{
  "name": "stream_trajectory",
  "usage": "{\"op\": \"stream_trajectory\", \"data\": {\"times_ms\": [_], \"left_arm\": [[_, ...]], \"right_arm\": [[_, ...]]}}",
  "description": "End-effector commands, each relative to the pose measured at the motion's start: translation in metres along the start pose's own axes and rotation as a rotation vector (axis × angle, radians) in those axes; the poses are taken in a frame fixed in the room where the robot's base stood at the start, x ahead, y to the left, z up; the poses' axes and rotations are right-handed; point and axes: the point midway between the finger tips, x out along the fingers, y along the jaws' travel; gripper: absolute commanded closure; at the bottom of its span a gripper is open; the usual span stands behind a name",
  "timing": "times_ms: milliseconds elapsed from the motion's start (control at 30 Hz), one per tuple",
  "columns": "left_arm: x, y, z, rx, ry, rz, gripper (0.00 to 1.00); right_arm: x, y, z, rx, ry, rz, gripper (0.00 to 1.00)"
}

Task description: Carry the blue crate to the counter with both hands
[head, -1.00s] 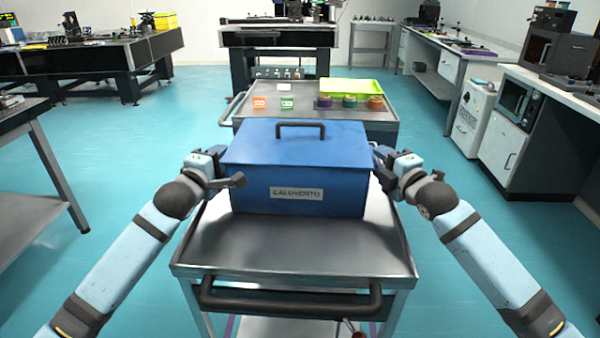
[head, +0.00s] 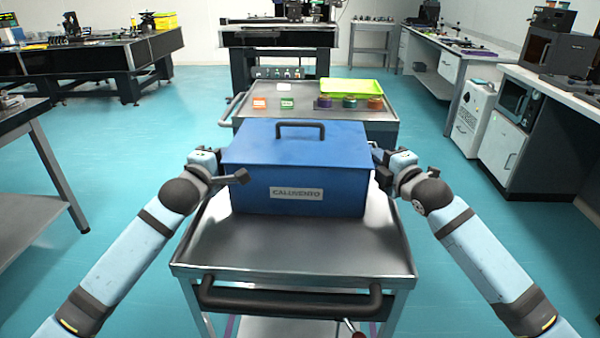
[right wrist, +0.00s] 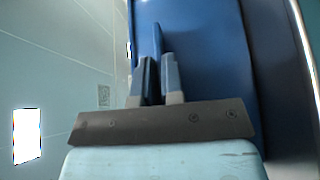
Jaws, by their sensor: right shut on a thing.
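The blue crate (head: 300,160) has a closed lid, a dark top handle and a front label. It rests on the metal cart (head: 290,250) right in front of me. My right gripper (head: 378,160) is at the crate's right side. In the right wrist view its fingers (right wrist: 158,82) are closed on a blue ridge standing out from the crate's wall (right wrist: 205,50). My left gripper (head: 217,163) is at the crate's left side. Its fingertips are mostly hidden by the crate, so I cannot tell their opening.
Behind the crate, the cart's far part holds small coloured items and a green tray (head: 350,87). A white counter (head: 560,92) with a microwave (head: 512,103) runs along the right. A dark table (head: 100,55) stands at the back left. Teal floor is free on both sides.

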Motion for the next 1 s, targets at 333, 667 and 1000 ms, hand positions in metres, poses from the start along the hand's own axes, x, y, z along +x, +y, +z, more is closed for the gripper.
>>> {"op": "stream_trajectory", "data": {"times_ms": [333,667,1000], "left_arm": [[0.0,0.017,0.0,0.0,0.0,0.002,1.0],[0.0,0.047,-0.001,0.001,0.0,0.002,1.0],[0.0,0.051,-0.001,0.001,0.001,0.002,1.0]], "right_arm": [[0.0,0.017,0.0,0.0,0.0,0.003,1.0],[0.0,0.047,0.001,0.0,0.0,0.003,1.0],[0.0,0.052,0.001,0.0,-0.001,0.003,1.0]]}}
